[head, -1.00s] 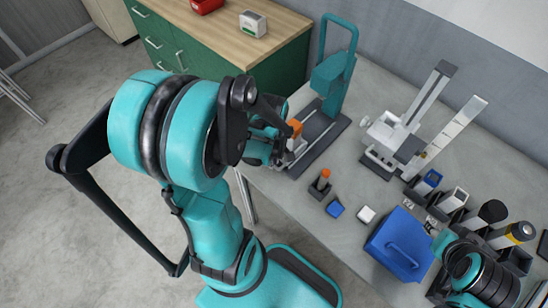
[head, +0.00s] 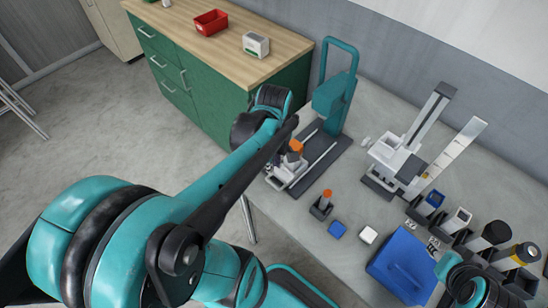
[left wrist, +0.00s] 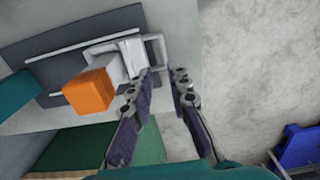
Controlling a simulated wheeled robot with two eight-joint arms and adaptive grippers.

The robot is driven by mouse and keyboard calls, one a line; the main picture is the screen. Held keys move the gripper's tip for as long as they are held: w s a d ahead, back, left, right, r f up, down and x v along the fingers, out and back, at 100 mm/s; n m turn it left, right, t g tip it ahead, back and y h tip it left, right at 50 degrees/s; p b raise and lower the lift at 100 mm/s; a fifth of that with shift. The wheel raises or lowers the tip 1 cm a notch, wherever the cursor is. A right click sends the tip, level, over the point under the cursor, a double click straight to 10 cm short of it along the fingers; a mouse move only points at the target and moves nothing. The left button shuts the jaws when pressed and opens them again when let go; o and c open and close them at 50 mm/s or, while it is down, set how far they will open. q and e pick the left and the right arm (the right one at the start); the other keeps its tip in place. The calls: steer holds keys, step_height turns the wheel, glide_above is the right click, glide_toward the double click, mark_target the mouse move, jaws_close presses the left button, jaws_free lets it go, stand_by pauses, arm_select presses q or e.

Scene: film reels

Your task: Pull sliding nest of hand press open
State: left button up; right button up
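The hand press has a teal frame (head: 338,92) standing on a dark base with light rails. Its light grey sliding nest (head: 286,173) sits at the base's near-left end, away from the frame. An orange block (head: 296,146) is at the nest and shows large in the left wrist view (left wrist: 89,91). A pale loop handle (left wrist: 160,46) sticks out from the nest past the base edge. My left gripper (left wrist: 164,73) has its fingers apart, tips close to the handle; whether they touch it is unclear. Of my right arm, only a wrist part shows at the lower right; its fingers are hidden.
A green cabinet (head: 195,95) with a wooden top stands left of the grey table. Right of the press are a small holder with an orange-topped piece (head: 325,198), a blue square (head: 337,229), a blue box (head: 403,266), a white device (head: 398,155) and several dark holders.

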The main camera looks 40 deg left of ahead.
arm_select(q)
steer(key=shift+r, duration=1.4)
